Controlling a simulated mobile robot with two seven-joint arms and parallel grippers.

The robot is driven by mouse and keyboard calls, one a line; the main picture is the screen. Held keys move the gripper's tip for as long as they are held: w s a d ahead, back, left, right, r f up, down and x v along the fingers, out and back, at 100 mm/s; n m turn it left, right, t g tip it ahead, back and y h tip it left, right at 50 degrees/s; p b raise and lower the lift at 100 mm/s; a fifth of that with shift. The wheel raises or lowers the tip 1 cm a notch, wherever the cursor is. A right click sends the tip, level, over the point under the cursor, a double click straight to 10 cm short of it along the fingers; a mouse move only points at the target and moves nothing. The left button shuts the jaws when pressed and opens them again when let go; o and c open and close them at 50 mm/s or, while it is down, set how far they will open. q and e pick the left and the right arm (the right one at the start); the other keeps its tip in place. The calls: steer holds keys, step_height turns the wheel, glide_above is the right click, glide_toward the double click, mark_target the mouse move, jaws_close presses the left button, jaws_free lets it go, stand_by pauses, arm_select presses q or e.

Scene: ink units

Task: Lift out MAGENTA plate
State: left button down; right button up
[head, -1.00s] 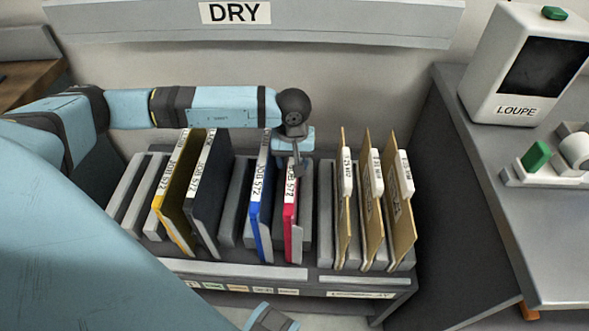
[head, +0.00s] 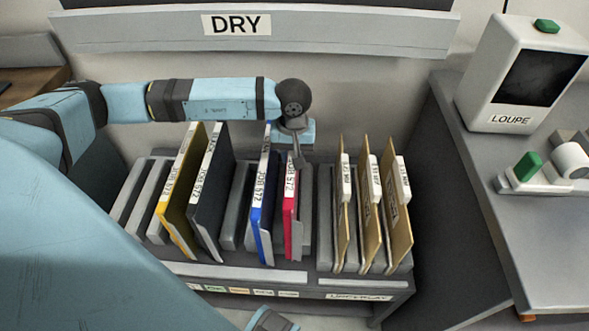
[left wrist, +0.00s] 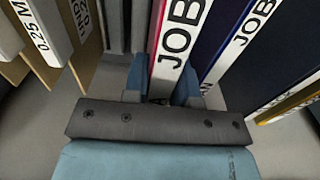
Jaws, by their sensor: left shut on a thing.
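The magenta plate (head: 289,228) stands upright in the rack, with a white JOB 572 label along its edge. My left gripper (head: 296,160) is at the top rear end of this plate. In the left wrist view the gripper's blue fingers (left wrist: 163,90) are on either side of the plate's labelled edge (left wrist: 172,50), shut on it. The plate's lower part is still down among the rack slots. The fingertips are partly hidden in the head view.
A blue plate (head: 259,225) stands close to the left of the magenta one. A dark plate (head: 208,205) and a yellow plate (head: 180,200) are further left. Several tan folders (head: 371,215) stand on the right. Grey empty-looking slots (head: 325,210) lie between. A DRY sign (head: 236,25) hangs behind.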

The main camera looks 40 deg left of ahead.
arm_select(q)
step_height(320, 180, up, 7)
steer(key=p, duration=0.2)
steer(key=shift+f+p, duration=0.2)
steer(key=shift+p, duration=0.15)
steer(key=shift+f, duration=0.15)
